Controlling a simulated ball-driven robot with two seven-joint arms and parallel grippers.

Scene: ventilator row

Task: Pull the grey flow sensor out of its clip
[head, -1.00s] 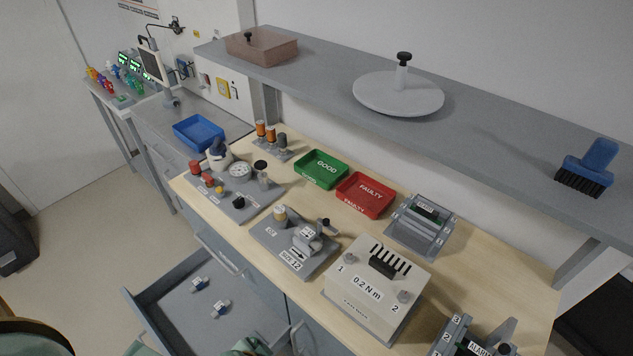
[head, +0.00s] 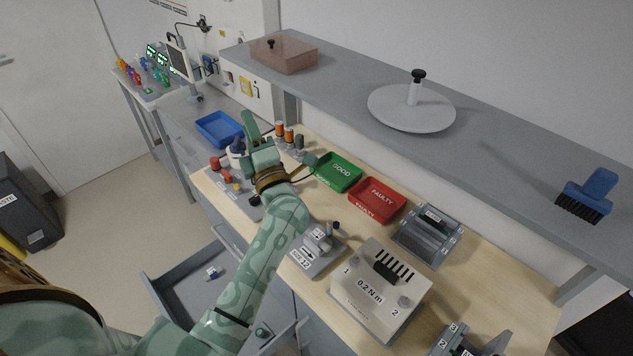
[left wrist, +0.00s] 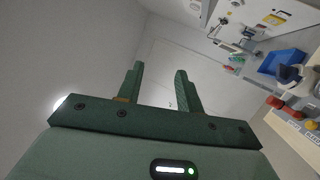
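A grey part with a white arrow label, which looks like the flow sensor (head: 318,241), sits on a grey plate (head: 314,267) in the middle of the bench. The clip cannot be made out clearly. My left forearm covers the left part of that plate. My left gripper (head: 260,127) is raised over the bench, beyond and to the left of the plate, and apart from the sensor. In the left wrist view its two green fingers (left wrist: 158,84) stand apart with nothing between them. My right gripper is not in view.
A green GOOD tray (head: 338,173) and a red FAULTY tray (head: 377,201) stand behind the plate. A 0.2 N m box (head: 376,291) stands right of it. An open drawer (head: 172,292) juts out in front. The shelf (head: 345,95) overhangs the back.

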